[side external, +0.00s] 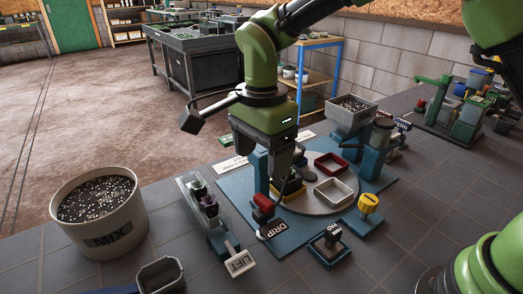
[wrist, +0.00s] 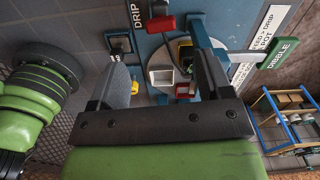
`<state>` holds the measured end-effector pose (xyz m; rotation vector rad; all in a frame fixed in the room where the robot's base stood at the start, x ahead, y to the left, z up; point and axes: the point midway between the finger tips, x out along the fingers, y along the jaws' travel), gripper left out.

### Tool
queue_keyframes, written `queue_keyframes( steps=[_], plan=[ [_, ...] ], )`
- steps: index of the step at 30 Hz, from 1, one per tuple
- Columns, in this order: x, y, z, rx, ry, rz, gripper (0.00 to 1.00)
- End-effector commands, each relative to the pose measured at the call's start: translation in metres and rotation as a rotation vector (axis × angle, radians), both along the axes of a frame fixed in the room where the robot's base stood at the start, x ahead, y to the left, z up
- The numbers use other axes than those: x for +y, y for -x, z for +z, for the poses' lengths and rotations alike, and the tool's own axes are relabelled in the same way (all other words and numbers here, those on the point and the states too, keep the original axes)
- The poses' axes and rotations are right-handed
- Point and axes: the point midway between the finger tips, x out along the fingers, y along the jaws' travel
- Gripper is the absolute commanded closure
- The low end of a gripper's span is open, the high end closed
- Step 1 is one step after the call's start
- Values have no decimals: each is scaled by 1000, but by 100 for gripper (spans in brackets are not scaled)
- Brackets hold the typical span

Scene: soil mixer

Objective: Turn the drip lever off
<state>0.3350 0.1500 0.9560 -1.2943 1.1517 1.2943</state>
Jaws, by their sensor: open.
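The drip lever has a red handle (side external: 263,202) on the blue base, behind a white DRIP plate (side external: 272,229). In the wrist view the red handle (wrist: 160,24) shows near the top edge, beside the DRIP lettering (wrist: 137,15). My gripper (wrist: 160,60) is open, with nothing between its two dark fingers. The handle lies beyond the fingertips in that view, apart from them. In the side view my gripper (side external: 287,165) points down above the station, behind and right of the lever; its fingers are partly hidden by a blue post.
A round turntable carries a red tray (side external: 331,163) and a white tray (side external: 335,192). A yellow knob (side external: 369,201), VAC switch (side external: 331,236) and LIFT plate (side external: 240,262) stand around it. A grey hopper (side external: 351,122) is behind. The MIX bucket (side external: 100,215) is left. A green DIBBLE handle (wrist: 279,52) is at right.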

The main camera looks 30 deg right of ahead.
Motion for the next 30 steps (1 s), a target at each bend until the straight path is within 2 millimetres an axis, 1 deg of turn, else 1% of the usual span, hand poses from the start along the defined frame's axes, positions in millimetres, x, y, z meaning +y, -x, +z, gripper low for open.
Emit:
queue_keyframes(
  steps=[3,8,9,11,12,13,14,17,20,21,24,27,30],
  plan=[
    [0,0,4,0,0,-1,28],
    [0,0,3,0,0,0,28],
    [0,0,3,0,0,0,30],
    [0,0,3,0,0,6,44],
    [0,0,3,0,0,24,53],
    [0,0,3,0,0,45,55],
    [0,0,3,0,0,77,55],
    [-1,0,3,0,0,260,55],
    [-2,0,3,0,0,536,55],
    [-2,0,3,0,0,657,55],
    [-3,0,3,0,0,950,55],
    [-4,0,3,0,0,1206,55],
    [-5,-1,3,0,0,1397,55]
  ],
)
